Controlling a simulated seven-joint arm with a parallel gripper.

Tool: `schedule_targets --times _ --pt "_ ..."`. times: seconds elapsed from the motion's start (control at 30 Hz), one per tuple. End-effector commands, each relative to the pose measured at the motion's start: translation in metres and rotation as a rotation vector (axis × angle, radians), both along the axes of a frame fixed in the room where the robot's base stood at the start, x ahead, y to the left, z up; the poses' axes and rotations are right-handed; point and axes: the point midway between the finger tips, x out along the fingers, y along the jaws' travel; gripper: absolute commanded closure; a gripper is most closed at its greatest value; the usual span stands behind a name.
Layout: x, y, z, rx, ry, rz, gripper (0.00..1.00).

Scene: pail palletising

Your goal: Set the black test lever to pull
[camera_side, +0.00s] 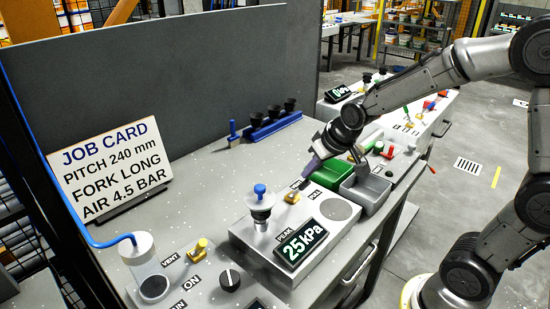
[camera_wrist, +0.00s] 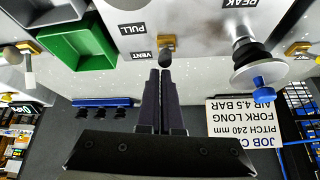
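The test lever (camera_wrist: 166,45) sits on the grey test unit beside the VENT and PULL labels. It has a brass-coloured base; its handle is small and dark, and I cannot tell which label it leans to. The lever's base also shows in the side view (camera_side: 292,197). My gripper (camera_wrist: 160,72) points down at the unit, its two dark fingers together with at most a thin gap. The fingertips (camera_side: 308,171) are close to the lever on its VENT side; I cannot tell whether they touch it. The PULL label (camera_wrist: 132,30) lies beyond the VENT label (camera_wrist: 138,54) in the wrist view.
The unit's display (camera_side: 301,242) reads 25 kPa. A suction cup with a blue knob (camera_side: 260,190) stands left of the lever. Green (camera_side: 330,174) and grey (camera_side: 366,192) bins stand to the right. A blue rack (camera_side: 270,127) and a job card (camera_side: 110,168) are behind.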

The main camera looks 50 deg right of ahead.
Motion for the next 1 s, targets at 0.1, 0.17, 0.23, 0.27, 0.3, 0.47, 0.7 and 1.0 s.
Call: schedule_targets --times 0.1,0.17,0.23,0.27,0.3,0.47,0.7,1.0 --pt "-0.013 0.001 -0.013 0.005 0.05 0.0 1.0" --pt "-0.014 0.001 -0.014 0.005 0.051 0.0 1.0" --pt "-0.014 0.001 -0.014 0.005 0.052 0.0 1.0" --pt "-0.014 0.001 -0.014 0.005 0.052 0.0 1.0" --pt "-0.014 0.001 -0.014 0.005 0.052 0.0 1.0" --pt "-0.014 0.001 -0.015 0.005 0.053 0.0 1.0" --pt "-0.006 0.0 -0.008 0.005 0.046 0.0 1.0" --pt "0.026 -0.008 0.028 0.0 0.003 -0.001 1.0"
